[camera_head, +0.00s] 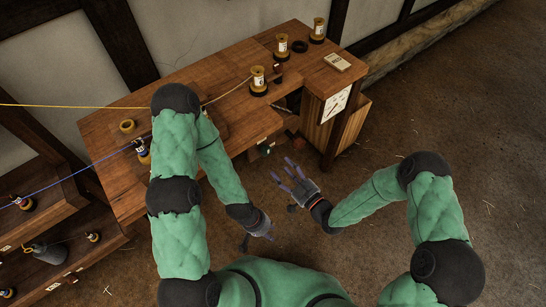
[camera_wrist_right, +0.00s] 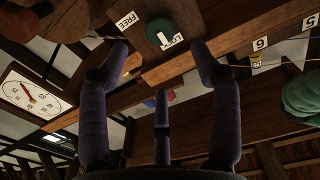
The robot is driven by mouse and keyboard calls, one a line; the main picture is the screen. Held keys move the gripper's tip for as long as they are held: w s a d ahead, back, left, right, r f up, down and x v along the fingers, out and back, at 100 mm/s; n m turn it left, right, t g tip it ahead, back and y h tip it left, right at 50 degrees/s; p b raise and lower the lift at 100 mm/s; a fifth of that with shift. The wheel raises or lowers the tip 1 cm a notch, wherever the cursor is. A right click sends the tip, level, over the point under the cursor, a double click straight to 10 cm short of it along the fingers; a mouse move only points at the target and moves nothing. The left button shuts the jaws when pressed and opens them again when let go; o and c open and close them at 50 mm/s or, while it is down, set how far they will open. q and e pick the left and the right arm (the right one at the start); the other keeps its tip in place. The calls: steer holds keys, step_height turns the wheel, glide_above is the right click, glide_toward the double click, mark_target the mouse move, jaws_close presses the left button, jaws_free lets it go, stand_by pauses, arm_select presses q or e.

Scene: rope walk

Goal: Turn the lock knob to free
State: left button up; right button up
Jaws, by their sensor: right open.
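The lock knob (camera_wrist_right: 160,31) is a round dark green knob on brown wood in the right wrist view. A white mark at its edge sits beside the LOCK label (camera_wrist_right: 174,40). The FREE label (camera_wrist_right: 126,19) is to its left. My right gripper (camera_wrist_right: 160,55) is open, its fingers spread, with the knob beyond and between the fingertips and no contact visible. In the head view my right gripper (camera_head: 288,174) is in front of the bench. My left gripper (camera_head: 258,238) hangs low in front of my body; its finger opening is unclear.
The wooden bench (camera_head: 215,75) carries several spools, including one (camera_head: 258,80) on a yellow line. A white dial (camera_head: 336,103) is on the bench's right end. A shelf with spools (camera_head: 50,205) stands left. Floor to the right is clear.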

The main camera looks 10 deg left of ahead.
mark_target(268, 153)
steer(key=b+x, duration=0.1)
steer(key=x, duration=0.7)
steer(key=shift+b, duration=0.4)
steer(key=c, duration=1.2)
